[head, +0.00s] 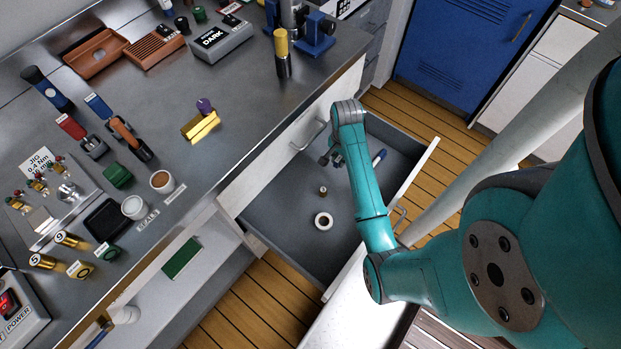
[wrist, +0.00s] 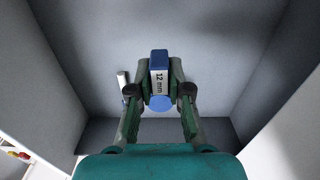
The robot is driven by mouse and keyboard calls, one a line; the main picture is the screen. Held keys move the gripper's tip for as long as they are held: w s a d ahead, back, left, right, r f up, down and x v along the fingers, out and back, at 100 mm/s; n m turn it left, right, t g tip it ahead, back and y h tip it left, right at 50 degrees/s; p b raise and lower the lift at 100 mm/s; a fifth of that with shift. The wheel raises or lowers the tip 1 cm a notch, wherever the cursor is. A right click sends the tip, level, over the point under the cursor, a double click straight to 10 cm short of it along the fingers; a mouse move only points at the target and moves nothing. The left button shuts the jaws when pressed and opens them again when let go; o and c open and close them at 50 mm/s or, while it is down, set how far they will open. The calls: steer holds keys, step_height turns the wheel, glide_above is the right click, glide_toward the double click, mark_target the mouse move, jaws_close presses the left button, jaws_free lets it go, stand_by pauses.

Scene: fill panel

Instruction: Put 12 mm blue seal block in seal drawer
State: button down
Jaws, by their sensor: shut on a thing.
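The blue seal block (wrist: 160,58), with a white label reading "12 mm", sits between the fingertips of my gripper (wrist: 160,78) in the wrist view. My gripper is shut on it. In the head view my gripper (head: 332,158) hangs over the open grey drawer (head: 290,205), towards its back, and I cannot make out the block there. The drawer's grey floor and walls surround the gripper in the wrist view. The exact gap between block and drawer floor is unclear.
Bare drawer floor lies around these items.

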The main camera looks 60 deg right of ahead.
mark_target(336, 179)
steer(key=shift+s+f, duration=0.15)
steer(key=shift+f, duration=0.15)
step_height(336, 179, down, 10)
steer(key=shift+r, duration=0.15)
stand_by(0.3)
steer(key=c, duration=1.1)
jaws_free()
step_height(336, 179, up, 12)
steer(key=shift+a, duration=0.1)
